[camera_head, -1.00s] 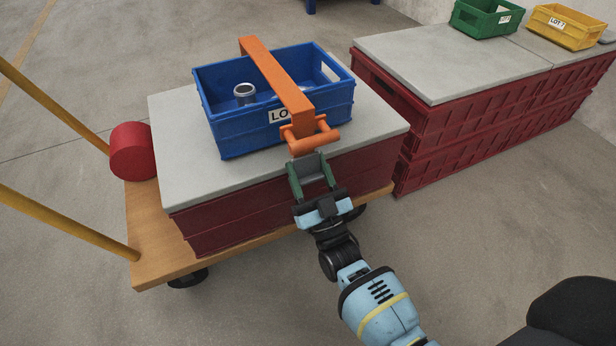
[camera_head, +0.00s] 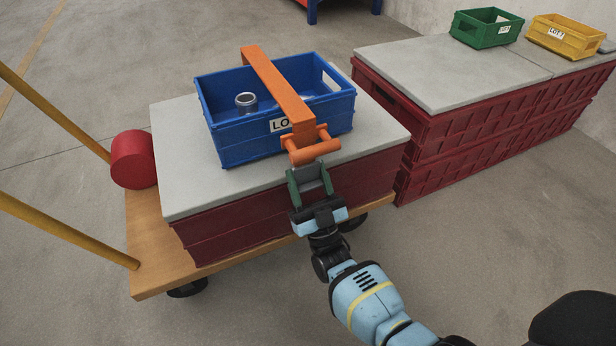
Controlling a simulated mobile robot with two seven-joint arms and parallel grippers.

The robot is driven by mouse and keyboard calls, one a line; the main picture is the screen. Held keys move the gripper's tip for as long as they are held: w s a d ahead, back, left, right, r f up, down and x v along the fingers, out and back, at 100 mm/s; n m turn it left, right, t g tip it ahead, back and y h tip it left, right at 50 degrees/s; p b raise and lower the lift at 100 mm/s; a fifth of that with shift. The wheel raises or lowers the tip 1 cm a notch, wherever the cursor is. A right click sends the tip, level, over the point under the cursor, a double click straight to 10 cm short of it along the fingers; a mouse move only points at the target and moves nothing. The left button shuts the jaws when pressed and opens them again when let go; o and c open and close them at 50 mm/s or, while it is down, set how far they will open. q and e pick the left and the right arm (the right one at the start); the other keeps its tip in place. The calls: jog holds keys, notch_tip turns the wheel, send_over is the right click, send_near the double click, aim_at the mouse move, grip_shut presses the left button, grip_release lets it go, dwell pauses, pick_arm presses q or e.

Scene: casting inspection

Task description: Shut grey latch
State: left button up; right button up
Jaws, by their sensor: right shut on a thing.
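A grey latch (camera_head: 313,181) hangs as a flat plate at the front end of the orange bar (camera_head: 276,85), below its orange cross-piece (camera_head: 312,148). The bar lies across the top of the blue crate (camera_head: 235,140). My right gripper (camera_head: 310,176) is shut on the grey latch, with one green finger at each side of it. The latch points down and toward me, away from the crate's front wall. Its lower end is partly hidden by the gripper. My left gripper is not in view.
The blue crate holds a metal casting (camera_head: 246,103) and stands on a grey slab (camera_head: 185,185) over red crates on a wooden cart (camera_head: 150,272). A red roll (camera_head: 133,159) lies at left. Green (camera_head: 487,27) and yellow (camera_head: 565,36) bins stand at back right.

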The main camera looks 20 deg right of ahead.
aim_at(311, 190)
jog(key=o, duration=1)
jog(key=shift+p+v, duration=0.3)
jog(key=shift+v, duration=3.6)
